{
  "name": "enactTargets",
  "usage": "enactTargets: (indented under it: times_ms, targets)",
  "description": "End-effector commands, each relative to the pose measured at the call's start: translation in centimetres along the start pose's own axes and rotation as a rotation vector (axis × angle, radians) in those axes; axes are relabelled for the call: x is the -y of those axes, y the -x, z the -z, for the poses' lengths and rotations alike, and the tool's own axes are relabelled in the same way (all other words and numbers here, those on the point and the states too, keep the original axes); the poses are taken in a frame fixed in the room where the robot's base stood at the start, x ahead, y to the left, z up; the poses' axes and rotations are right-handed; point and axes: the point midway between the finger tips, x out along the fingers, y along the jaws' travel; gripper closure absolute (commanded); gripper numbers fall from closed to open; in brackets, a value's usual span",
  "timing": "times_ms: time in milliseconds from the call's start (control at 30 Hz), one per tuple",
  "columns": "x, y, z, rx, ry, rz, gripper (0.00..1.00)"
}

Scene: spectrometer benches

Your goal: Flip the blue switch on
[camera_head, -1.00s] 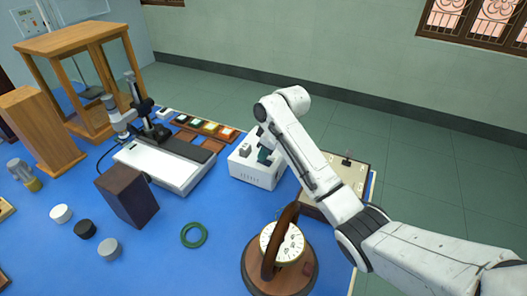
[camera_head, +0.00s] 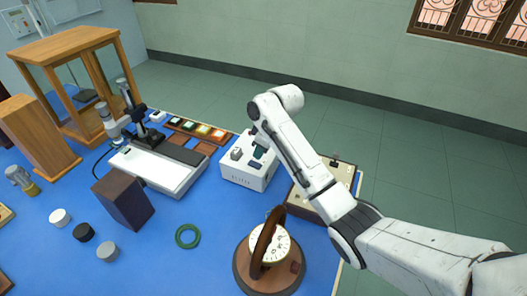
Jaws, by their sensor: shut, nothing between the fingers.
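A white instrument box (camera_head: 242,176) stands on the blue bench top, with a small grey block on its top. A small dark blue part (camera_head: 255,164), which looks like the blue switch, lies on the box's top near its front edge. It is too small to tell which way it is set. My gripper (camera_head: 259,153) points down over the top of the box, just behind the blue part. Its dark teal fingers are shut and look empty. I cannot tell whether they touch the box. My arm hides the box's right rear corner.
A beige-topped box (camera_head: 340,174) stands right of my gripper, partly behind my arm. A round dial instrument (camera_head: 270,250) on a wooden base stands in front. A green ring (camera_head: 188,236) lies on the bench. A microscope stand (camera_head: 150,172) and sample tray are at left.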

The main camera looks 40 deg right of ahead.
Motion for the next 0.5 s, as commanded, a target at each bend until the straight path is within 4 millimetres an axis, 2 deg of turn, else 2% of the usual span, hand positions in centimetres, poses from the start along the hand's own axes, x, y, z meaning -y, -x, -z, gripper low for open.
enactTargets:
  times_ms: [33, 67, 300, 500]
  targets:
    - [0.2, 1.2, 0.8, 0.000, 0.001, 0.001, 1.00]
    - [0.1, 1.4, 0.6, -0.004, 0.001, -0.002, 1.00]
    - [0.1, 6.4, 0.4, -0.004, 0.000, -0.002, 1.00]
    - [0.1, 9.3, 0.4, -0.003, 0.001, 0.000, 1.00]
